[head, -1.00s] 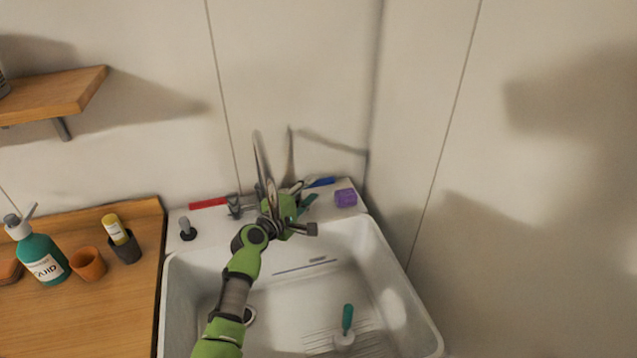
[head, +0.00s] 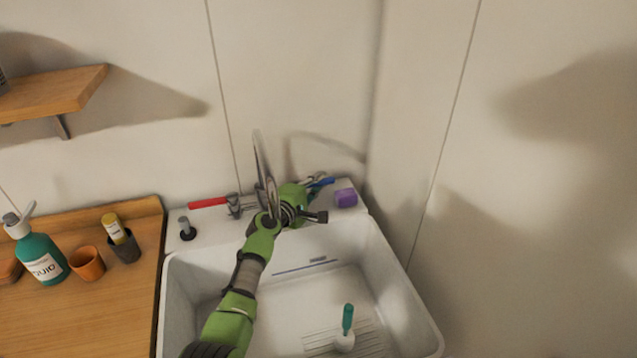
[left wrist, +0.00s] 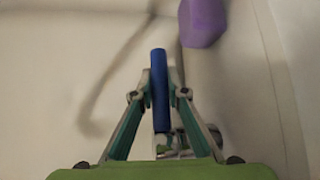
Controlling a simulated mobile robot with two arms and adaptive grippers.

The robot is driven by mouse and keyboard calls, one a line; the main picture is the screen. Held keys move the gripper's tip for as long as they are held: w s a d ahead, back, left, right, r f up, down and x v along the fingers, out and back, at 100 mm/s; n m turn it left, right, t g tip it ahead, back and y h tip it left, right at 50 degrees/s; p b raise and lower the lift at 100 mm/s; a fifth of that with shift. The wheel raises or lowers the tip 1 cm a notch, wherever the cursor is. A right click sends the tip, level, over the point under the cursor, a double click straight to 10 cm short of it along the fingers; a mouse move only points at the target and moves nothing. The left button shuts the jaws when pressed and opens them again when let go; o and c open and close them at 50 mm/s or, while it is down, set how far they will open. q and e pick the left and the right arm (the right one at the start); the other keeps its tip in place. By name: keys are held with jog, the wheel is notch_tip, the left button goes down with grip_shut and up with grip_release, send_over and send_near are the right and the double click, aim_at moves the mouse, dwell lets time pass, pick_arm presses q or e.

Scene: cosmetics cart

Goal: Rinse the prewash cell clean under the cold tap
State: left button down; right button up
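The prewash cell is a white sink basin (head: 398,290) against the back wall. Its floor looks pale, with ridges at the front. On its back ledge are a red tap lever (head: 208,202), a blue tap lever (head: 322,182) and a tall grey spout (head: 262,160). My left gripper (head: 318,183) reaches past the spout to the blue lever, partly hidden by its own arm. In the left wrist view the blue lever (left wrist: 160,85) lies between the fingers, whose tips sit close against both sides. No water stream is visible. My right gripper is out of view.
A purple block (head: 345,198) sits right of the blue lever. A teal-handled brush (head: 347,320) stands in the basin. A dark knob (head: 187,230) is on the ledge. A pump bottle (head: 42,258) and cups (head: 88,263) stand on the wooden counter.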

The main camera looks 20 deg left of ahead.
pick_arm(q)
jog(key=shift+s+d+f+m+g+h+b, duration=0.15)
jog(key=shift+s+m+g+h+b, duration=0.2)
jog(key=shift+m+h+b, duration=0.75)
jog(key=shift+s+d+f+m+g+h+b, duration=0.25)
jog(key=shift+h+b, duration=0.35)
jog(key=shift+b, duration=1.1)
jog(key=shift+s+r+m+h, duration=0.2)
jog(key=shift+r+m+h, duration=0.05)
jog(key=shift+r+h, duration=0.05)
jog(key=shift+r, duration=0.1)
jog(key=c, duration=2)
grip_release()
jog(key=shift+o, duration=0.2)
jog(key=shift+r, duration=0.1)
